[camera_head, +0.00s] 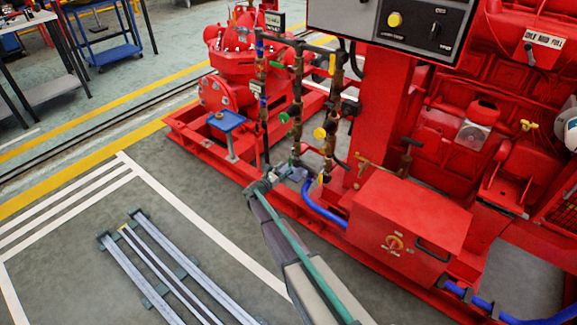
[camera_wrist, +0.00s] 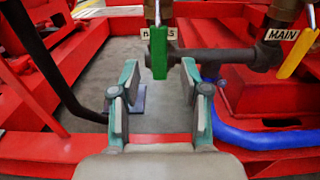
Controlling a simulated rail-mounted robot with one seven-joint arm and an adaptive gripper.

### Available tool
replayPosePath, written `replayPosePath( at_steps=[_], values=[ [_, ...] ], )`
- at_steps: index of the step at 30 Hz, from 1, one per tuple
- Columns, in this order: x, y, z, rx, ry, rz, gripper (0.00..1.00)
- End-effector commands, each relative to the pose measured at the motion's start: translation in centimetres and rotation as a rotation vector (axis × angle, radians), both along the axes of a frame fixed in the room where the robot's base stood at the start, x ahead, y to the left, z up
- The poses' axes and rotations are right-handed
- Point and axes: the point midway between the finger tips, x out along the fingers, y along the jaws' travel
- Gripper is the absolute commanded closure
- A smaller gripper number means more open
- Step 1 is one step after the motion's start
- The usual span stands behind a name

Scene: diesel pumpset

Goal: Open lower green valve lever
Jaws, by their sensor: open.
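The lower green valve lever (camera_wrist: 158,52) hangs upright in the wrist view, in front of a partly hidden label on a dark horizontal pipe. My gripper (camera_wrist: 160,76) is open, with one finger on each side of the lever's lower end. I cannot tell how deep the lever sits between the fingers, and no contact shows. In the head view my gripper (camera_head: 272,181) is low beside the piping at the red skid. The lower green lever is not clear there.
A yellow lever (camera_wrist: 298,53) hangs right of the green one, by a MAIN label (camera_wrist: 282,34). A dark pipe (camera_wrist: 45,65) is at left and a blue hose (camera_wrist: 262,137) at lower right. A red box (camera_head: 408,225) stands right of my arm.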

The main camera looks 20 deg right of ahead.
Motion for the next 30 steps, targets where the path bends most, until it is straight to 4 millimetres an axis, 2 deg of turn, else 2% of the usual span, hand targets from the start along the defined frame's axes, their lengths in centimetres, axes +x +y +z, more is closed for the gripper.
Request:
replayPosePath(
  at_steps=[6,12,17,30],
  values=[
    [-2.5,3.5,0.0,0.0,0.001,0.002,0.54],
    [-3.7,5.2,0.0,0.0,0.001,0.0,0.54],
    [-3.9,5.7,-0.1,0.0,0.001,0.0,0.54],
    [-4.3,5.5,0.1,0.012,-0.004,-0.007,0.54]
  ],
)
